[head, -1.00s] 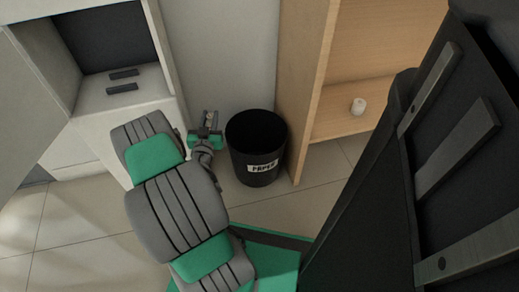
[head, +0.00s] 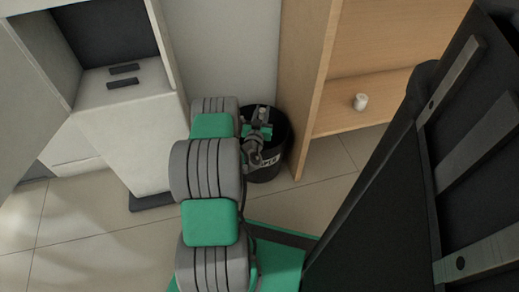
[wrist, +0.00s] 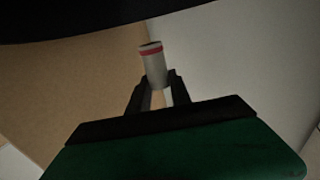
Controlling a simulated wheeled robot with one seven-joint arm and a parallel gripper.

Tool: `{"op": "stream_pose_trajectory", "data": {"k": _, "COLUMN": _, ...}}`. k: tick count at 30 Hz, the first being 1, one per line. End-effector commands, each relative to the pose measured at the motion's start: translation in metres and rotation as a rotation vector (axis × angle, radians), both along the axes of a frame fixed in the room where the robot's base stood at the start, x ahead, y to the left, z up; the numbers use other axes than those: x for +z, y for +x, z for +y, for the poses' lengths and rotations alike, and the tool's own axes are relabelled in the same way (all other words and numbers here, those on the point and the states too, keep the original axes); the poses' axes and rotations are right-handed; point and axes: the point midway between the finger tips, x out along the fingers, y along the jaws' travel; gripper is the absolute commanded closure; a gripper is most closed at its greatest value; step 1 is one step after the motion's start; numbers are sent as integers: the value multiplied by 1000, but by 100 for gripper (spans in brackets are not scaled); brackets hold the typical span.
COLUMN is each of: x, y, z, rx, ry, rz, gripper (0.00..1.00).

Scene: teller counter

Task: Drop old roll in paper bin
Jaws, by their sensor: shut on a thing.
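The paper bin (head: 262,177) is a round black bin with a white label, standing on the floor between the white cabinet and the wooden shelf. My gripper (head: 264,121) is over the bin's opening in the head view and hides part of it. In the wrist view my gripper (wrist: 158,84) is shut on the old roll (wrist: 153,63), a small grey cylinder with a red band near its outer end. The roll sticks out beyond the fingertips. A dark curved shape at the top of the wrist view looks like part of the bin. The exact height above the rim is unclear.
A white roll (head: 360,102) stands on the wooden shelf (head: 345,118) to the right of the bin. A white cabinet (head: 135,130) with an open compartment holding two dark bars stands at the left. Tiled floor (head: 90,215) is clear in front of the cabinet.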

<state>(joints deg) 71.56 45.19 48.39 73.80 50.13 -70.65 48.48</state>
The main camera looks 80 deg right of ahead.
Motion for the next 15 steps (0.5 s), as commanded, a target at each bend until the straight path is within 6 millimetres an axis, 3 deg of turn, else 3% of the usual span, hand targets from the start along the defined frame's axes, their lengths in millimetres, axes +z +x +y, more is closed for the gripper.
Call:
{"op": "stream_pose_trajectory", "data": {"k": 8, "x": -4, "y": 0, "z": 0, "rx": 0, "ry": -2, "rz": -1, "gripper": 100}}
{"op": "stream_pose_trajectory", "data": {"k": 9, "x": -4, "y": 0, "z": 0, "rx": 0, "ry": -2, "rz": 0, "gripper": 74}}
{"op": "stream_pose_trajectory", "data": {"k": 15, "x": -4, "y": 0, "z": 0, "rx": 0, "ry": -1, "rz": 0, "gripper": 57}}
